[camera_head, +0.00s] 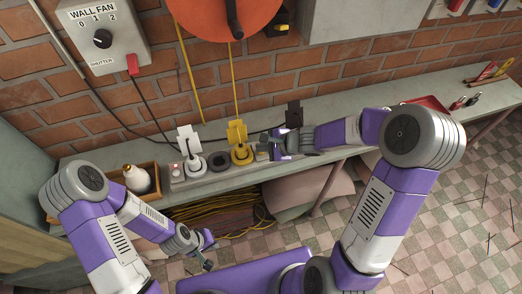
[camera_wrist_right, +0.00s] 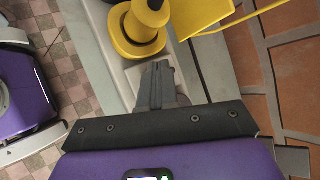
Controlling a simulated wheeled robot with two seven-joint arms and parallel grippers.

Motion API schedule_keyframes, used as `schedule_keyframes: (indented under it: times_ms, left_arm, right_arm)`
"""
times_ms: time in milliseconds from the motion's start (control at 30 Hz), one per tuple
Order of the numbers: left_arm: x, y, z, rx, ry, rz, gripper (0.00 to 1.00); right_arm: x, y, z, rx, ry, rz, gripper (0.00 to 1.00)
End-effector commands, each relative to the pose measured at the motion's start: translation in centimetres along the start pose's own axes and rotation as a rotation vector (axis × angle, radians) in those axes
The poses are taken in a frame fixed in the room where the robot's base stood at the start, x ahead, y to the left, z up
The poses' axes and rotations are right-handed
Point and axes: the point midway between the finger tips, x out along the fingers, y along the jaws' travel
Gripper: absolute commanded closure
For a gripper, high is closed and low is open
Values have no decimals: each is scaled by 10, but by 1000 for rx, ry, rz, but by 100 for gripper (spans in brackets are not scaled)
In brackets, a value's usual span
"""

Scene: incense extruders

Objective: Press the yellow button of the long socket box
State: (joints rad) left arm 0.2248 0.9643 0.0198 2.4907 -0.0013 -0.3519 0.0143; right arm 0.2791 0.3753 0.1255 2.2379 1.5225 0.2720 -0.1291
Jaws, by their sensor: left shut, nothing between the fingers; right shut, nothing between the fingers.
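The long grey socket box (camera_head: 205,181) lies on the bench against the brick wall. A white plug (camera_head: 190,150), an empty black socket (camera_head: 219,161) and a yellow plug (camera_head: 240,152) sit along it; the yellow plug also shows in the right wrist view (camera_wrist_right: 142,26). I cannot make out a yellow button; the box's right end is partly hidden by my right gripper (camera_head: 264,151). That gripper is shut and empty, its fingertips (camera_wrist_right: 158,66) over the box beside the yellow plug; contact cannot be told. My left gripper (camera_head: 208,262) is shut and empty, low in front of the bench.
A wooden box with a white bottle (camera_head: 137,179) stands left of the socket box. A black plug (camera_head: 294,115) is behind my right gripper. A wall fan switch (camera_head: 103,40) and orange reel (camera_head: 222,12) hang above. The bench is fairly clear further right, before a red tray (camera_head: 428,103).

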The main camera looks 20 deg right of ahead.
Motion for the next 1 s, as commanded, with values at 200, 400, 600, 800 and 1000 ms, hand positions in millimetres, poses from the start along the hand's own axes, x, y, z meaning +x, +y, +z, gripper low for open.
schedule_keyframes:
  times_ms: [200, 400, 600, 800, 1000]
  left_arm:
    - [5, -2, 0, 0, 0, 0, 100]
    - [5, -2, 0, 0, 0, 0, 100]
    - [1, 0, 0, 0, 0, 0, 100]
    - [-1, 0, 0, 0, 0, 0, 100]
    - [-2, 1, 0, 0, 0, 0, 100]
  right_arm:
    - [3, 2, -2, -1, 0, 0, 100]
    - [3, 2, -2, 0, 1, 0, 100]
    - [-1, -1, 0, -1, 1, 0, 100]
    - [-4, -3, 2, 0, 1, 0, 100]
    - [-4, -3, 2, 0, 0, 0, 100]
